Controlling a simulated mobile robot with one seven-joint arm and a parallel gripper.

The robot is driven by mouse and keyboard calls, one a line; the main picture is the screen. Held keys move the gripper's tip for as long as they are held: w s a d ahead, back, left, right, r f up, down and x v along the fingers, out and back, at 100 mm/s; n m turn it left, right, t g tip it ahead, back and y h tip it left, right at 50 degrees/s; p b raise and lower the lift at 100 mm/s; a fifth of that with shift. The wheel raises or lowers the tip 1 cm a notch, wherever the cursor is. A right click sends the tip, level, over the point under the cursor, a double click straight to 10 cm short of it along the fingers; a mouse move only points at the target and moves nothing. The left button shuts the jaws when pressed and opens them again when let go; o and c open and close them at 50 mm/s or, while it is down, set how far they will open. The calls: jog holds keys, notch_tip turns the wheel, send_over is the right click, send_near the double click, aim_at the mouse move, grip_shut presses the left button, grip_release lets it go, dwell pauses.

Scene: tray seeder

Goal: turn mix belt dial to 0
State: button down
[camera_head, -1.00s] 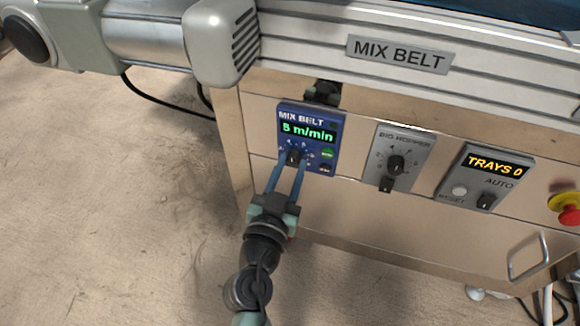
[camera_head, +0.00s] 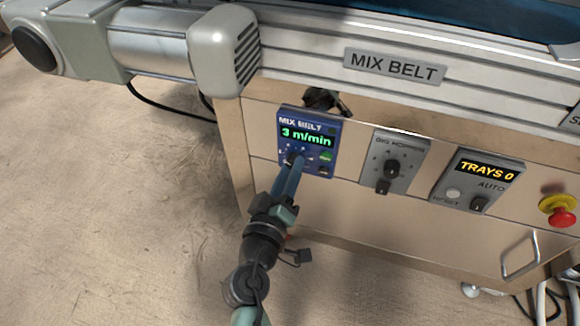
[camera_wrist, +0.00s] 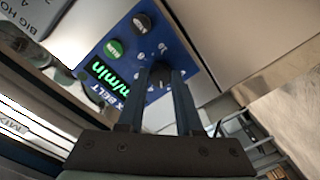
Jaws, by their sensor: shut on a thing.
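The blue mix belt panel (camera_head: 310,128) is on the front of the cabinet, below the conveyor. Its green display (camera_head: 307,137) reads 3 m/min. The black mix belt dial (camera_wrist: 161,74) is at the lower left of the panel, with white scale marks around it. My gripper (camera_head: 293,162) reaches up to the panel and is shut on the dial. In the wrist view, my two long fingers (camera_wrist: 160,82) lie on either side of the dial and partly hide it. The dial's exact pointer position is hard to read.
To the right are the big hopper panel (camera_head: 410,150) with its dial, the trays panel (camera_head: 463,168) reading TRAYS 0, and a red emergency stop (camera_head: 561,217). A metal handle (camera_head: 521,254) is lower right. The floor at left is clear.

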jog(key=shift+a+n+h+p, duration=0.1)
jog(key=shift+n+h+p, duration=0.2)
jog(key=shift+n+p, duration=2.25)
jog(key=shift+n+h+p, duration=0.25)
jog(key=shift+n+h, duration=0.05)
jog(key=shift+n, duration=4.45)
jog(key=c, duration=0.6)
grip_release()
jog(key=p+v, duration=0.1)
jog(key=v, duration=0.3)
jog(key=p+v, duration=0.1)
jog(key=v, duration=0.3)
jog(key=p+v, duration=0.1)
jog(key=v, duration=0.4)
jog(key=shift+r, duration=0.3)
